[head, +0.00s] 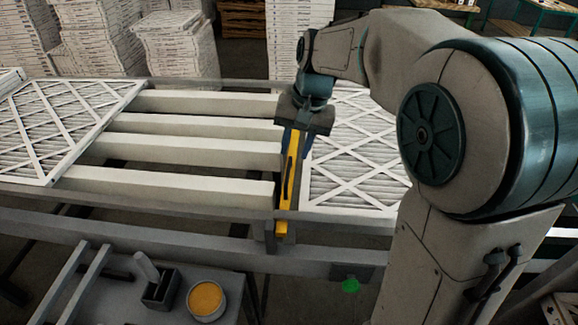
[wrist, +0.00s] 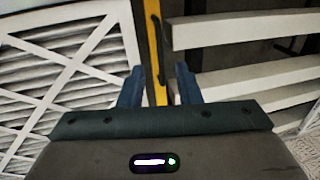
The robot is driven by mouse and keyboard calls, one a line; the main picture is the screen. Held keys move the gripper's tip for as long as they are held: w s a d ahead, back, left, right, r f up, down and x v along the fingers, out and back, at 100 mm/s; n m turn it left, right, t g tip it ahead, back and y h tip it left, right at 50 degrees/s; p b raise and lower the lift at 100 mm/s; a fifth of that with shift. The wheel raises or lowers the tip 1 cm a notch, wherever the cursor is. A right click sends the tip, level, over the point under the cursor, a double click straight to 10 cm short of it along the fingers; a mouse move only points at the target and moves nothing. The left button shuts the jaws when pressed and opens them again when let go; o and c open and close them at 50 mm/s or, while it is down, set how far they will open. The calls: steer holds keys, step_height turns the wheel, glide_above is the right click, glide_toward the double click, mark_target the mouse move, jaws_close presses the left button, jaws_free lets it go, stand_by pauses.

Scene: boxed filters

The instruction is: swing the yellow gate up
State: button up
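The yellow gate (head: 292,165) is a narrow bar lying across the conveyor, between the bare rollers and the right-hand filter. A dark handle (head: 288,180) runs along its near part. My gripper (head: 294,147) is over the far part of the gate, pointing down and hiding its far end. In the wrist view, the two blue fingers of my gripper (wrist: 158,70) stand apart on either side of the yellow gate (wrist: 151,50), with gaps between. The dark handle (wrist: 160,45) lies along the gate's right side there. I cannot tell how deep the fingers reach.
White rollers (head: 190,150) fill the conveyor left of the gate. A framed filter (head: 350,165) lies right of it, another filter (head: 55,120) at far left. A front rail (head: 170,240) crosses below. A yellow-topped tin (head: 206,300) stands on a near stand. Stacked boxes (head: 180,45) stand behind.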

mark_target(288, 175)
steer(key=f, duration=0.3)
steer(key=a+f, duration=0.1)
steer(key=f, duration=0.3)
steer(key=shift+w+a, duration=0.1)
steer(key=shift+a, duration=0.05)
steer(key=shift+r, duration=0.1)
jaws_close()
